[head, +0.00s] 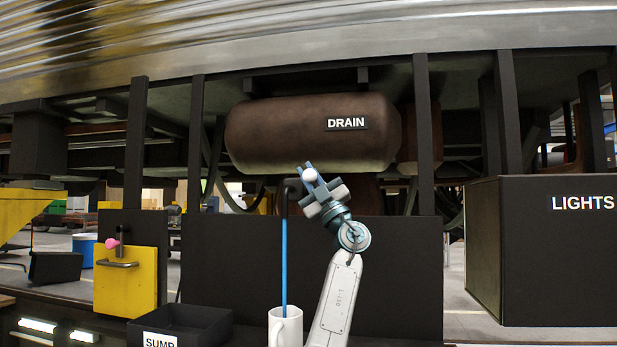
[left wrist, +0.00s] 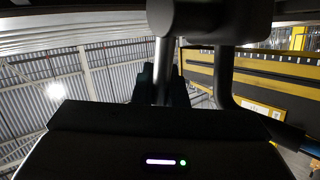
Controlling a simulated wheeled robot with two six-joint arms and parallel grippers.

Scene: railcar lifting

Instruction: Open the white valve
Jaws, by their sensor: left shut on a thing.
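The white valve's round knob (head: 309,174) shows below the brown tank (head: 290,135) labelled DRAIN, next to a dark spout (head: 293,186). My left gripper (head: 312,180) reaches up from below and is shut on the valve at the knob. In the left wrist view the gripper's dark fingers (left wrist: 162,88) close around a grey rod below a wide grey pipe fitting (left wrist: 205,18). A thin blue stream (head: 284,255) runs straight down from the spout into a white mug (head: 285,328). My right gripper is not in view.
A black SUMP tray (head: 190,325) stands left of the mug. A yellow box (head: 127,280) with a pink knob (head: 112,243) stands further left. A large dark LIGHTS box (head: 550,250) is at the right. Dark uprights flank the tank, and a dark panel stands behind the stream.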

